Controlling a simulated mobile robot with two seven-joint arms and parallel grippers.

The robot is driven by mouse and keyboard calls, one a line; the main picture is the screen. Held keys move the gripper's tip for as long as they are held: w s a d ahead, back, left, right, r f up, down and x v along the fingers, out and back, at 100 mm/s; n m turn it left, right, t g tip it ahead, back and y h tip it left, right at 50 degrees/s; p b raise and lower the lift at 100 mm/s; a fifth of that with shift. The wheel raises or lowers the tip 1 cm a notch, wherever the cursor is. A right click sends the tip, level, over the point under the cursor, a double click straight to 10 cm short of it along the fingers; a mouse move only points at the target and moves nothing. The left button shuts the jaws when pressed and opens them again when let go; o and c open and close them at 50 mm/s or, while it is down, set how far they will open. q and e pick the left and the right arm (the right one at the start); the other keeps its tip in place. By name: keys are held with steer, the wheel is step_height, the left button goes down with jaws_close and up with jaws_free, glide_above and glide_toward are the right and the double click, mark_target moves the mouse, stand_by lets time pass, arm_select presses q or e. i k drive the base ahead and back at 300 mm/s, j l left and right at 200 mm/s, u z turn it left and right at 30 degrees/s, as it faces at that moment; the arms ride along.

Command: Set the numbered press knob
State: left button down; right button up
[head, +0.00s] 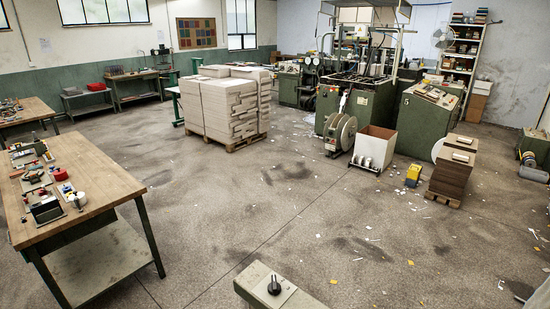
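A black knob (274,287) stands on a pale plate on top of a grey-green box (258,277) at the bottom middle of the head view. The plate's markings are too small to read, so I cannot tell the knob's setting. Nothing is touching the knob. The lower part of the box is cut off by the picture's edge. Neither of my grippers is in view.
A wooden workbench (105,182) with small tools stands at the left. Stacked grey board (222,105) sits on a pallet further back. Green machines (357,106) and a brown stack (452,170) stand behind at right. Open floor, littered with scraps, surrounds the box.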

mark_target(274, 289)
steer(key=z, duration=4.3)
steer(key=k+j+u, duration=0.85)
steer(key=j, duration=0.2)
steer(key=k+j+u, duration=0.45)
steer(key=j, duration=0.3)
steer(key=j+u, duration=0.2)
steer(key=j, duration=0.15)
steer(key=k+j+u, duration=0.2)
steer(key=j, duration=0.2)
steer(key=i, duration=0.05)
